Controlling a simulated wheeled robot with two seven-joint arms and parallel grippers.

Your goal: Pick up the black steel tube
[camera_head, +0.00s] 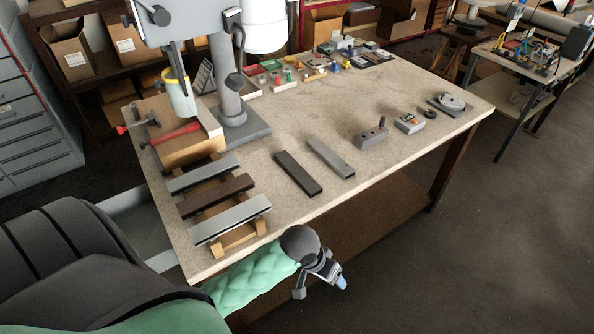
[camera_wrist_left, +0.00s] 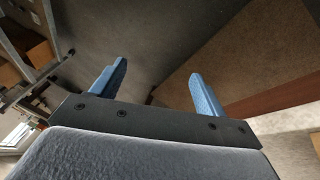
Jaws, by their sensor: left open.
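A dark, flat-looking bar (camera_head: 298,173), which looks like the black steel tube, lies on the light workbench (camera_head: 400,150) near its middle. A similar grey bar (camera_head: 331,158) lies apart to its right. My left gripper (camera_head: 338,279) is past the bench's front edge, below and right of the dark bar and apart from it. In the left wrist view, its two blue fingers (camera_wrist_left: 158,84) are spread with nothing between them. My right gripper is not in view.
A wooden rack (camera_head: 238,237) at the bench's left holds a dark brown bar (camera_head: 216,195) between two grey bars. Behind it stands a drill press (camera_head: 229,100) with a red-handled tool. Small blocks (camera_head: 372,136) lie to the right. The bench's front middle is clear.

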